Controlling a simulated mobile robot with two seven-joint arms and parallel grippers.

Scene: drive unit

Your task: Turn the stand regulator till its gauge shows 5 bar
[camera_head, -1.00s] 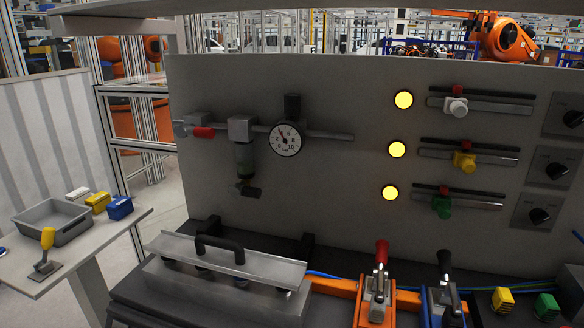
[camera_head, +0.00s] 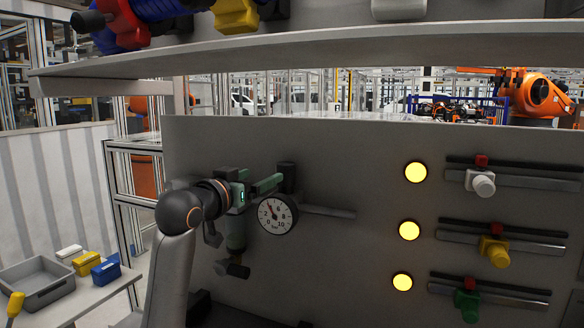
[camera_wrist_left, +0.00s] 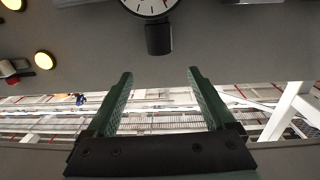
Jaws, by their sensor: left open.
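The stand regulator's black knob (camera_head: 287,175) sits on top of the regulator on the grey panel. Its round white gauge (camera_head: 277,215) faces me below the knob. The red needle points up and left, but the exact reading is too small to tell. My left gripper (camera_head: 271,184) is beside the knob, at its left in the head view. In the left wrist view the open gripper (camera_wrist_left: 160,75) has two green fingers, nothing between them. The knob (camera_wrist_left: 158,38) lies beyond the fingertips, roughly centred on the gap. The gauge (camera_wrist_left: 150,5) is cut by the top edge. My right gripper is out of view.
A shelf (camera_head: 300,55) overhangs the panel from above. Yellow lamps (camera_head: 409,230) and slide rails (camera_head: 495,244) are on the right. A side table holds a grey tray (camera_head: 38,283).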

